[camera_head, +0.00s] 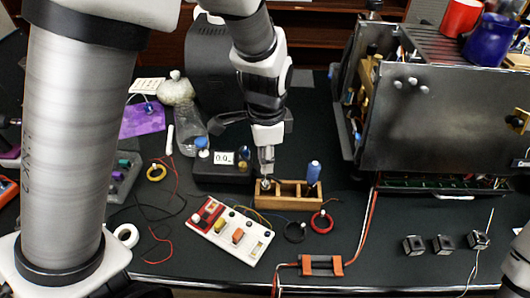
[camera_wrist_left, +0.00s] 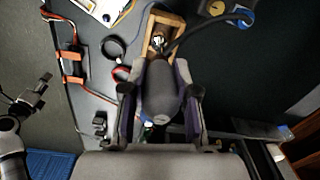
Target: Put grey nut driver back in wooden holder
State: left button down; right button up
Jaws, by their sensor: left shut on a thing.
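The wooden holder (camera_head: 290,204) stands on the dark bench in the middle of the head view. It also shows at the top of the left wrist view (camera_wrist_left: 180,22). My left gripper (camera_head: 266,160) points down over the holder's left end. In the left wrist view it is shut on the grey nut driver (camera_wrist_left: 160,95), whose thick handle fills the space between the fingers. The driver's lower end is hard to make out near the left compartment. A blue-handled driver (camera_head: 313,173) stands upright in the holder's right end. My right gripper (camera_wrist_left: 25,100) shows with its fingers apart in the left wrist view.
A white board with coloured blocks (camera_head: 231,231) lies just left of the holder. A red ring (camera_head: 321,222) and black ring (camera_head: 294,232) lie in front. A dark box with a display (camera_head: 222,172) stands behind left. The opened brewer (camera_head: 440,115) stands right.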

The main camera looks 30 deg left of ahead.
pick_arm(q)
jog(key=shift+w+f, duration=0.15)
jog(key=shift+f, duration=0.3)
jog(key=shift+w+f, duration=0.25)
jog(key=shift+w, duration=0.25)
pick_arm(e)
jog(key=shift+w+f, duration=0.15)
jog(key=shift+w, duration=0.3)
pick_arm(q)
jog(key=shift+w, duration=0.15)
pick_arm(e)
jog(key=shift+w, duration=0.15)
pick_arm(q)
jog(key=shift+s+p, duration=0.25)
jog(key=shift+p, duration=0.05)
jog(key=shift+w+f, duration=0.1)
jog(key=shift+w, duration=0.05)
